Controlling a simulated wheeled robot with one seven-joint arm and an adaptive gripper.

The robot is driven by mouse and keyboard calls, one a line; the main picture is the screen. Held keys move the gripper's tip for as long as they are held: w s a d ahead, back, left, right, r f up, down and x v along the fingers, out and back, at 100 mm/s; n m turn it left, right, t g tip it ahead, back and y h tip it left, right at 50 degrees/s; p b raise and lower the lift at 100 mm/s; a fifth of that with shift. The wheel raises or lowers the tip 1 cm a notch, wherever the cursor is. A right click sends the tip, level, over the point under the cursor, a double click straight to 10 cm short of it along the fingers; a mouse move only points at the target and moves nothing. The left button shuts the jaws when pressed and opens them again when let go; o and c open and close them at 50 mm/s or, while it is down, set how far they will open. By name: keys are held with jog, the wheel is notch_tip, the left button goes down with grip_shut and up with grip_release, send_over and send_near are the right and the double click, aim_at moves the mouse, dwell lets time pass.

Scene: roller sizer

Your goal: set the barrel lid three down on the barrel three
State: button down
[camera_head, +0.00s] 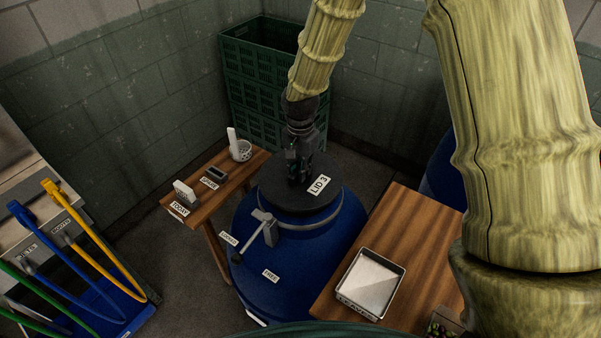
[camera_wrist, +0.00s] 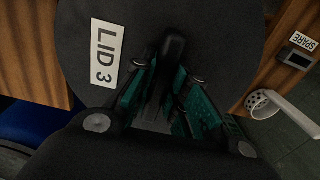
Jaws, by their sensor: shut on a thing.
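The barrel lid three (camera_head: 325,205) is a dark round lid with a white "LID 3" label. My gripper (camera_head: 300,172) is above its middle, shut on the lid's raised handle. In the wrist view the lid (camera_wrist: 215,30) fills most of the picture, and my gripper's fingers (camera_wrist: 170,85) close around the dark handle. The barrel three (camera_head: 315,262) is blue, with a metal ring round its top and a lever clamp on the near left. The lid is over the barrel's mouth; I cannot tell whether it rests fully on the rim. The lid and gripper hide the barrel's opening.
A small wooden table (camera_head: 240,178) with a "SPARE" item and a white cup (camera_head: 241,151) stands left. A wooden table (camera_head: 405,245) with a metal tray (camera_head: 345,295) is close on the right. Green crates (camera_head: 240,90) stand behind. Coloured hoses hang at far left.

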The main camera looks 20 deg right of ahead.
jog(key=shift+w+d, duration=0.1)
jog(key=shift+w, duration=0.05)
jog(key=shift+f+p, duration=0.95)
jog(key=shift+f, duration=0.8)
jog(key=shift+f, duration=0.35)
jog(key=shift+f+b, duration=0.25)
jog(key=shift+b, duration=0.05)
jog(key=c, duration=1.4)
grip_release()
